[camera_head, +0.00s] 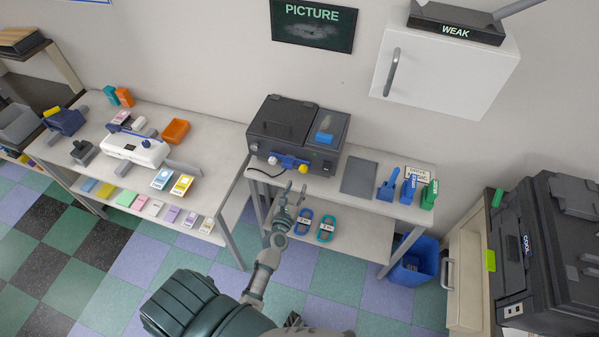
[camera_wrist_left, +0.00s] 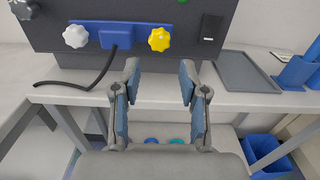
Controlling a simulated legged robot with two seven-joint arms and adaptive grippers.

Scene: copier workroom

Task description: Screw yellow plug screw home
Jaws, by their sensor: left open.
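The yellow plug screw (camera_head: 303,168) is a lobed knob on the front of a dark grey machine (camera_head: 285,128). In the left wrist view the yellow plug screw (camera_wrist_left: 159,39) sits at the right end of a blue strip (camera_wrist_left: 125,28), above and beyond the fingers. My left gripper (camera_head: 293,190) is in front of the machine, just below the knob. In the left wrist view its two fingers (camera_wrist_left: 158,88) stand apart with nothing between them. The knob's seating depth cannot be told. My right gripper is not in view.
A white knob (camera_wrist_left: 76,36) and a blue connector with a black cable (camera_wrist_left: 115,38) sit left of the yellow knob. A grey tray (camera_head: 359,176) and blue and green tools (camera_head: 409,188) stand to the right on the table. Two ring-shaped items (camera_head: 326,229) lie on the lower shelf.

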